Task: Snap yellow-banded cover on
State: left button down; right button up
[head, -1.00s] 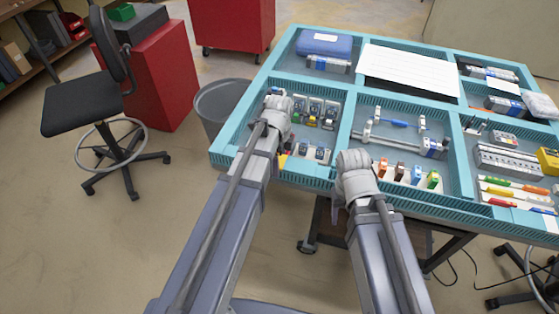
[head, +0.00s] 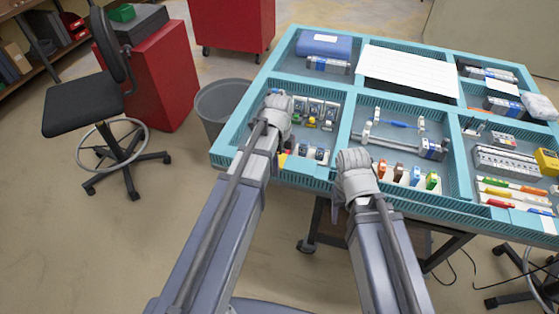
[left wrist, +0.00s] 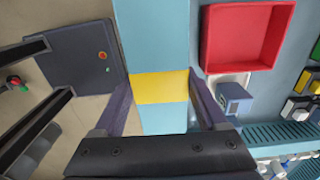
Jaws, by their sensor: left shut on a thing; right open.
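My left gripper (head: 275,108) is at the left compartment of the teal tray; its fingers are hidden in the head view. In the left wrist view its fingers (left wrist: 160,85) stand apart, and a yellow piece (left wrist: 160,88) fills the gap between their tips, over a teal strip. I cannot make out the piece's full shape. A row of small socket boxes (head: 315,110) with coloured bands stands just right of the left gripper. My right gripper (head: 342,192) is open over the tray's front edge, left of several coloured pieces; its fingers are mostly hidden.
A red bin (left wrist: 245,35) and a blue-white block (left wrist: 235,98) lie beside the teal strip. The teal tray (head: 346,133) has dividing walls; a rail (head: 400,143) lies in its middle compartment. A grey waste bin (head: 220,105) stands left of the table.

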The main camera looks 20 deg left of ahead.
pick_arm(q)
jog(key=shift+r+p, duration=2.05)
jog(key=shift+r, duration=0.2)
pick_arm(e)
notch_tip(320, 180, up, 4)
jog(key=shift+r, duration=0.25)
